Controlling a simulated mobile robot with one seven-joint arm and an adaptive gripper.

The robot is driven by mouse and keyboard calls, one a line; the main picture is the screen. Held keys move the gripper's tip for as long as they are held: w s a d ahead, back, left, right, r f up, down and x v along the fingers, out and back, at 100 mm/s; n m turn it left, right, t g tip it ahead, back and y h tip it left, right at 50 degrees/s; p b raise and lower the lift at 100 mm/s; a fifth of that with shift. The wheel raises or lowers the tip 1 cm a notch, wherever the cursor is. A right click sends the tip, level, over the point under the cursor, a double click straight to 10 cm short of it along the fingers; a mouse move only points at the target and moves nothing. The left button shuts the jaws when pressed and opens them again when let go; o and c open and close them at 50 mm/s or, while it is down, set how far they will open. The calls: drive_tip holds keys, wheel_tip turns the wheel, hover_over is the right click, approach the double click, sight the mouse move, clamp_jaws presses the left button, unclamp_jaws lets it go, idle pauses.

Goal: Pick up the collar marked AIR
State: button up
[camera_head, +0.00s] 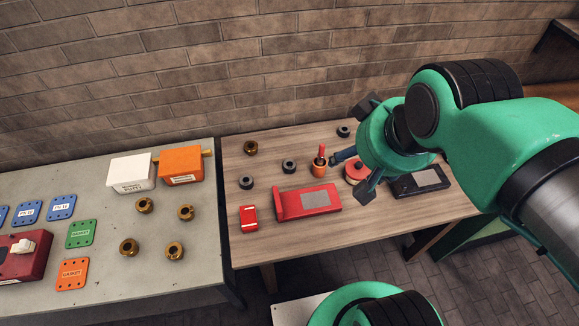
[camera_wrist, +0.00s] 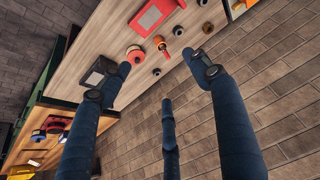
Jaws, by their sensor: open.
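Several small ring-shaped collars are in the head view, and I can read no AIR marking on any. Dark grey collars stand on the wooden table: one near the middle (camera_head: 289,166), one at the left (camera_head: 246,182) and one at the back (camera_head: 343,131). A brass-coloured collar (camera_head: 250,148) stands at the back left. Several brass collars (camera_head: 144,205) are on the grey table. My gripper (camera_head: 352,153) is open and empty above the right part of the wooden table. Its three spread fingers fill the wrist view (camera_wrist: 160,78), with a dark collar (camera_wrist: 157,72) beyond them.
The wooden table (camera_head: 355,227) also holds an orange cup (camera_head: 319,170), a red block with a grey plate (camera_head: 307,202), a small red box (camera_head: 248,218) and a dark box (camera_head: 420,181). White (camera_head: 130,173) and orange (camera_head: 181,165) boxes stand on the grey table. A brick wall closes the back.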

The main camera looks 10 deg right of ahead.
drive_tip(key=shift+w, duration=0.1)
drive_tip(key=shift+c, duration=0.2)
drive_tip(key=w+a+f+m+g, duration=0.1)
drive_tip(key=w+f, duration=0.2)
drive_tip(key=w, duration=0.4)
drive_tip(key=w+a+f+m+g+b, duration=0.1)
drive_tip(key=w+f, duration=0.2)
drive_tip(key=w, duration=0.4)
drive_tip(key=w+f+m+g, duration=0.1)
drive_tip(key=w+f, duration=0.2)
drive_tip(key=w, duration=0.4)
drive_tip(key=w+a+f+m+g, duration=0.1)
drive_tip(key=w+a+f, duration=0.1)
drive_tip(key=w+f, duration=0.5)
drive_tip(key=w+a+f+m+g, duration=0.1)
drive_tip(key=w+f, duration=0.6)
drive_tip(key=f, duration=1)
drive_tip(key=shift+w+a+m+g+b, duration=0.3)
drive_tip(key=shift+w+a+m+b, duration=0.1)
drive_tip(key=shift+a, duration=0.15)
drive_tip(key=shift+f+b, duration=0.75)
drive_tip(key=shift+f, duration=3.55)
drive_tip(key=shift+f, duration=0.15)
